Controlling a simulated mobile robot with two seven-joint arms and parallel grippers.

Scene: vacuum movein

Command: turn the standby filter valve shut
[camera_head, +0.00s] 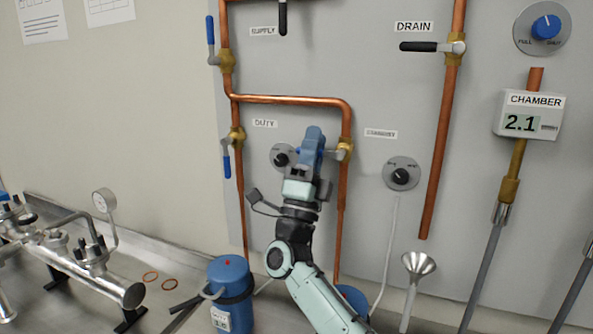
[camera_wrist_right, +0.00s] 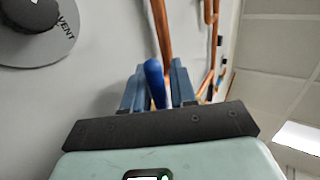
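The standby filter valve (camera_head: 345,148) is a brass body on the right-hand copper branch pipe, beside a small label. Its blue handle shows as a small tip (camera_head: 298,151) left of my right gripper (camera_head: 313,143) in the head view, so it lies roughly level, across the pipe. My fingers hide most of it. My left gripper is in neither view.
The duty valve (camera_head: 237,138) has its blue handle hanging down. Dials (camera_head: 401,175) sit on the panel at either side of my gripper. A blue canister (camera_head: 231,290), a funnel (camera_head: 418,265) and a metal manifold (camera_head: 75,260) stand below.

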